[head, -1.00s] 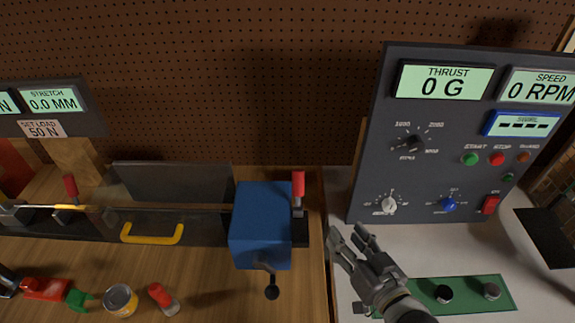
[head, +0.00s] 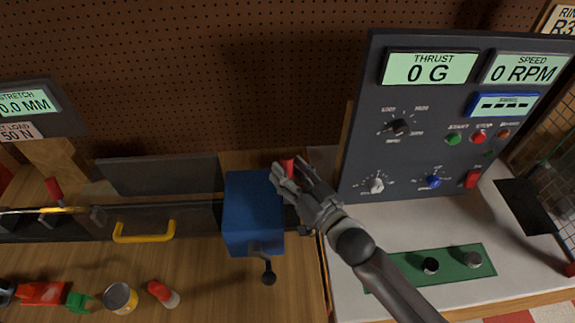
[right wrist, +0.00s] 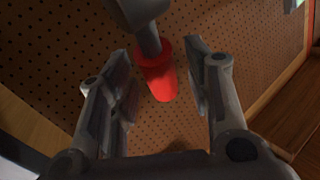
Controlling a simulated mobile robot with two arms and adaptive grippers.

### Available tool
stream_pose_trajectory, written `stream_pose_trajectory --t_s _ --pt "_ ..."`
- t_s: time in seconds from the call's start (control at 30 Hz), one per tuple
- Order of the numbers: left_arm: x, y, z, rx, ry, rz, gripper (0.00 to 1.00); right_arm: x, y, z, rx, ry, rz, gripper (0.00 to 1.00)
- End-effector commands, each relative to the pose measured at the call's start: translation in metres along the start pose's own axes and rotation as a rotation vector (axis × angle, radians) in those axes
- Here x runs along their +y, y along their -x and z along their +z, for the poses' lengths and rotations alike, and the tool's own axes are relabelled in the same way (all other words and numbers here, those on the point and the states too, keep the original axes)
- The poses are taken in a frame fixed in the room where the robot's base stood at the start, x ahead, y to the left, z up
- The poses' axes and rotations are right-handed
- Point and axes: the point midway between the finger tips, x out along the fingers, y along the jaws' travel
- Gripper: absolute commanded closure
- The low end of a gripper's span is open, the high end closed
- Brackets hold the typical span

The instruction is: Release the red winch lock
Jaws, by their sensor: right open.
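The red winch lock (head: 287,165) is a red-handled lever at the right side of the blue winch box (head: 252,212). In the head view my right gripper (head: 293,173) covers most of it, and only part of the red grip shows. In the right wrist view the red grip (right wrist: 158,78) on its grey stem lies between the two open fingers of my right gripper (right wrist: 160,85). A gap shows on each side of the grip, so the fingers look apart from it. My left gripper is in neither view.
A black crank (head: 268,270) hangs at the winch's front. Left are a yellow handle (head: 145,231), another red-handled lever (head: 54,190), a can (head: 120,298) and a red-capped bottle (head: 163,293). The grey thrust panel (head: 440,150) stands right, behind a green strip with knobs (head: 450,266).

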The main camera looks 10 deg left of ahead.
Motion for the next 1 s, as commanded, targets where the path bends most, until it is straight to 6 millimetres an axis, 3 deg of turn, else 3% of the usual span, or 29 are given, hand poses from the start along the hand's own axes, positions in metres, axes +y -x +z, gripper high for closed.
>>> stream_pose_trajectory --t_s 0.43,0.8,1.0 --pt "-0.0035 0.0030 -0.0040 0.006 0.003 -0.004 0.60 -0.0004 -0.0103 0.0002 0.000 0.000 -0.001 0.54" --pt "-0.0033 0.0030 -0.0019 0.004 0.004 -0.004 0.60 -0.0004 -0.0100 0.0001 0.000 0.000 -0.001 1.00" --pt "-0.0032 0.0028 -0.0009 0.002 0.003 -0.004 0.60 -0.0004 -0.0100 0.0002 0.000 0.000 -0.001 1.00"
